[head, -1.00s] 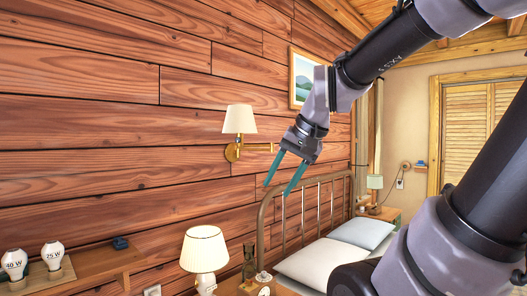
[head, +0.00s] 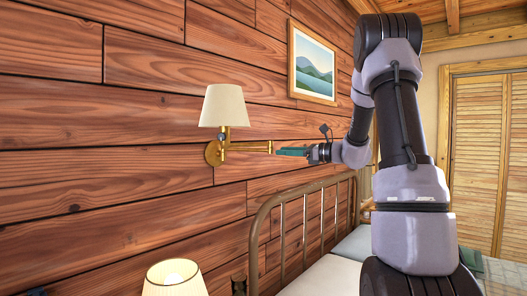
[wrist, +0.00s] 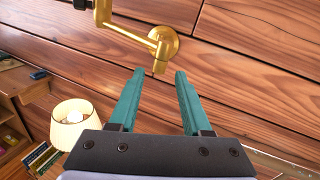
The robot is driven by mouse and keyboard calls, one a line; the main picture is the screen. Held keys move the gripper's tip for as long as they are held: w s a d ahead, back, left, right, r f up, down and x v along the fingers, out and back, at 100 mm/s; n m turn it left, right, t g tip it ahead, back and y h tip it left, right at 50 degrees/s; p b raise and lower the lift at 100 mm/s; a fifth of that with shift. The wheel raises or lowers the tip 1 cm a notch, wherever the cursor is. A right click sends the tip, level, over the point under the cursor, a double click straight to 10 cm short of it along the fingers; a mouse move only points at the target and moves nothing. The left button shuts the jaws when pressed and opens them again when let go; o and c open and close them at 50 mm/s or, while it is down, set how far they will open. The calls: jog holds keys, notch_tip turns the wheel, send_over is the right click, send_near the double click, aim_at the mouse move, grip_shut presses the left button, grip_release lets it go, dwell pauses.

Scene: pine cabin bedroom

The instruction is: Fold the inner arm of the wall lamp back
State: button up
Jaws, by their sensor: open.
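The wall lamp has a cream shade (head: 222,105), a round brass wall plate (head: 213,153) and brass arm tubes (head: 250,146) reaching right along the plank wall. My gripper (head: 277,151) is level at the right end of these tubes, its teal fingers pointing left. In the wrist view my gripper (wrist: 158,72) is open and the gap between its fingers is empty. A brass tube (wrist: 130,34) and a round brass piece (wrist: 164,40) with a short stub lie just beyond the fingertips. I cannot tell whether a finger touches the brass.
A metal bed frame (head: 262,225) stands below my gripper. A lit table lamp (head: 174,279) is at the bottom and also shows in the wrist view (wrist: 72,124). A framed picture (head: 313,65) hangs above right. The wall around the lamp is otherwise clear.

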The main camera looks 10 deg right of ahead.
aim_at(259, 150)
jog(key=x, duration=1)
jog(key=shift+w+a, duration=0.2)
jog(key=shift+a, duration=0.05)
grip_shut()
dwell(1.0)
